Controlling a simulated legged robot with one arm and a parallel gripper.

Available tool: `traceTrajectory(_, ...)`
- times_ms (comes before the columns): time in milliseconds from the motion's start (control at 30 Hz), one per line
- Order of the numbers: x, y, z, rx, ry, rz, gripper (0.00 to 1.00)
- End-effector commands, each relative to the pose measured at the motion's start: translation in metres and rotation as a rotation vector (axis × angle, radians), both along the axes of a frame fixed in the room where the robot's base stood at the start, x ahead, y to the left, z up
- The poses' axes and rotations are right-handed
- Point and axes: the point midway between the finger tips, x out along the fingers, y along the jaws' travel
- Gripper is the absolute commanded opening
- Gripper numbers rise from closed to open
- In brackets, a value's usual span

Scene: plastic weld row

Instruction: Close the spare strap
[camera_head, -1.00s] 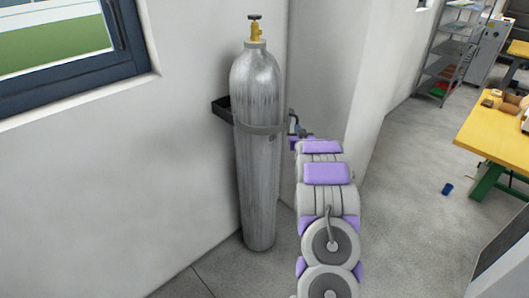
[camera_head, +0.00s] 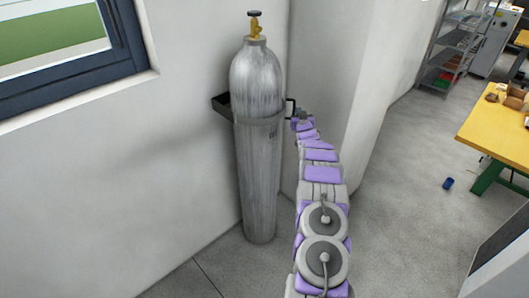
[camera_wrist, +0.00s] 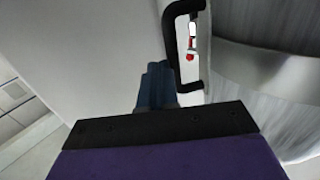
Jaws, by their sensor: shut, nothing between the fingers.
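A grey metal gas cylinder (camera_head: 256,180) with a brass valve stands upright against the wall. A grey strap (camera_head: 258,120) runs round its upper body; the band also shows across the cylinder in the wrist view (camera_wrist: 262,72). A black handle (camera_head: 291,107) sticks out at the strap's right end; it is large in the wrist view (camera_wrist: 173,45). My gripper (camera_head: 300,116) is just right of the cylinder, partly hidden by my arm. In the wrist view its blue fingers (camera_wrist: 155,84) are shut and empty beside the handle's lower end. Contact with the handle cannot be told.
A black wall bracket (camera_head: 222,105) sits behind the cylinder on the left. A wall corner rises close to the right of my arm. Farther right are a yellow table (camera_head: 498,130), a blue cup (camera_head: 448,183) on the floor and a shelf rack (camera_head: 458,45).

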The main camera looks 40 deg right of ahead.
Motion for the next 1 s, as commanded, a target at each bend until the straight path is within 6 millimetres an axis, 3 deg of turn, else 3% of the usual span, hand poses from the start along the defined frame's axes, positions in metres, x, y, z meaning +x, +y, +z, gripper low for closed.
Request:
traceTrajectory(400, 0.018, -0.009, 0.001, 0.0, 0.0, -0.001, 0.0)
traceTrajectory(1000, 0.022, -0.011, 0.001, -0.001, -0.001, 0.0, 0.0)
